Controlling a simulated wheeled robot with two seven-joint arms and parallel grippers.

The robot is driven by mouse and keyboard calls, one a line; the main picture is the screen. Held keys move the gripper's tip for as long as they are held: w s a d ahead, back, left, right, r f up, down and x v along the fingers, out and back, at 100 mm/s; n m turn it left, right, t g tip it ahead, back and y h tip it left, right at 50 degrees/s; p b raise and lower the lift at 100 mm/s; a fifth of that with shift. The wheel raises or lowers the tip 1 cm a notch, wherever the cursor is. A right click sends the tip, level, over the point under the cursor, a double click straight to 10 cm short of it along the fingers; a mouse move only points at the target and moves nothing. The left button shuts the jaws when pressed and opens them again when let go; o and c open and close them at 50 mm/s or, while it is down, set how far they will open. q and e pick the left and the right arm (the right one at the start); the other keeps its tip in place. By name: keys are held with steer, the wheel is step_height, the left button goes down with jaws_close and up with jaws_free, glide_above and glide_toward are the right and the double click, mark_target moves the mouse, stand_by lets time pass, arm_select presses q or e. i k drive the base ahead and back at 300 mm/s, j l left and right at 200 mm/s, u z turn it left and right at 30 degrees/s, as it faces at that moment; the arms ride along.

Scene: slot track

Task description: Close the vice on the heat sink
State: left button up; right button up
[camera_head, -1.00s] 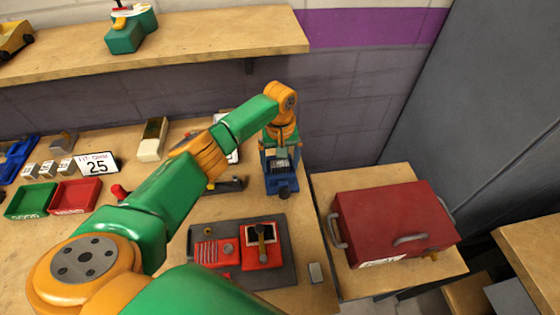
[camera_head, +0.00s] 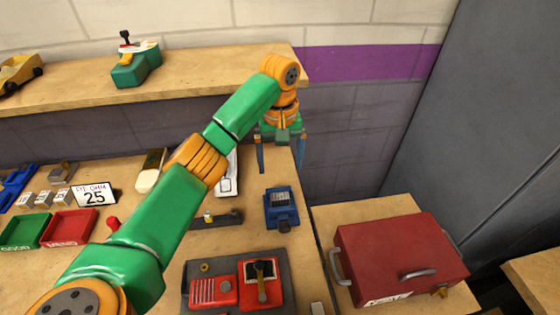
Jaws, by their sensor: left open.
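The blue vice (camera_head: 283,216) stands on the workbench near its right edge, with a dark knob at its front. The small grey ribbed heat sink (camera_head: 280,198) sits in the top of the vice; whether the jaws touch it is too small to tell. My left gripper (camera_head: 280,166) is open and empty, its blue fingers pointing down. In the picture it is just above the vice and apart from it. My right gripper is not in view.
A red and grey fixture (camera_head: 239,281) lies in front of the vice. A dark slotted track (camera_head: 216,219) is to its left. A red toolbox (camera_head: 398,258) stands on the lower table at right. Green (camera_head: 25,231) and red (camera_head: 69,228) trays are at left.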

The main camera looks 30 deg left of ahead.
mark_target(285, 226)
steer(key=k+l, duration=0.5)
steer(key=k, duration=0.2)
steer(key=k+l, duration=0.5)
steer(key=k, duration=0.15)
